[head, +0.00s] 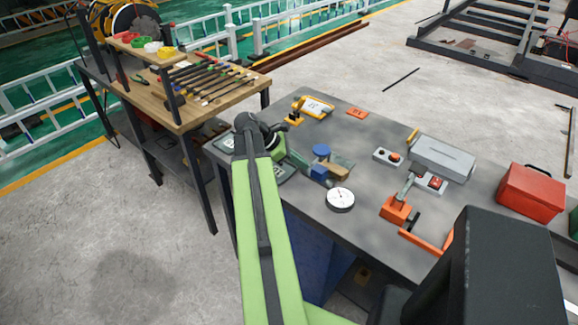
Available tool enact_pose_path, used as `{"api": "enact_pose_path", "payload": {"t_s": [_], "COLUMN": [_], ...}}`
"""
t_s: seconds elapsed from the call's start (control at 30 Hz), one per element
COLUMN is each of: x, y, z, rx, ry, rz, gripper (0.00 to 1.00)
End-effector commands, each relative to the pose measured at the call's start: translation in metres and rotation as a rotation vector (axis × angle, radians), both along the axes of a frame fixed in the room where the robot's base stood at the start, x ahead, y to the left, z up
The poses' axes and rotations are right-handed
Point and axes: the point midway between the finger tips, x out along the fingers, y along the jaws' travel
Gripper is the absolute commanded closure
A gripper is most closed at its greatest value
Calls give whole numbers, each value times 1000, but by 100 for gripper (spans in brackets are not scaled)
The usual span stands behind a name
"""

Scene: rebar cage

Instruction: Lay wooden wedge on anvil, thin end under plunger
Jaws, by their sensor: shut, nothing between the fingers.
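A small tan block, which looks like the wooden wedge (338,173), lies at the right side of a blue-grey bench device with a round blue top (321,150). I cannot make out which end of it is thin, or whether it lies on an anvil under a plunger. My gripper (277,146) is at the far end of my green arm, left of that device and over the left part of the grey table. It is shut and holds nothing. Its fingertips are small and partly hidden by my wrist, and a gap shows between it and the tan block.
The grey table (300,205) also holds a round dial (340,199), an orange clamp-like device (396,209), a grey box (441,158) and a red toolbox (530,192). A wooden bench with several tools (205,82) stands at left.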

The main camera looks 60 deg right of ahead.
Motion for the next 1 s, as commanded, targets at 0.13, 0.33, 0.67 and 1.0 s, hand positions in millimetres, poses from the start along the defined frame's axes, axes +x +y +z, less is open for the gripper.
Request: {"api": "enact_pose_path", "payload": {"t_s": [0.13, 0.33, 0.67, 1.0], "x": [-24, -32, -35, -46], "y": [-12, -18, -19, -26], "z": [3, 3, 3, 3], "rx": [-1, -1, -1, -1], "ry": [0, 0, 0, 0], "rz": [-9, -6, -8, -8], "gripper": [100, 100, 100, 100]}}
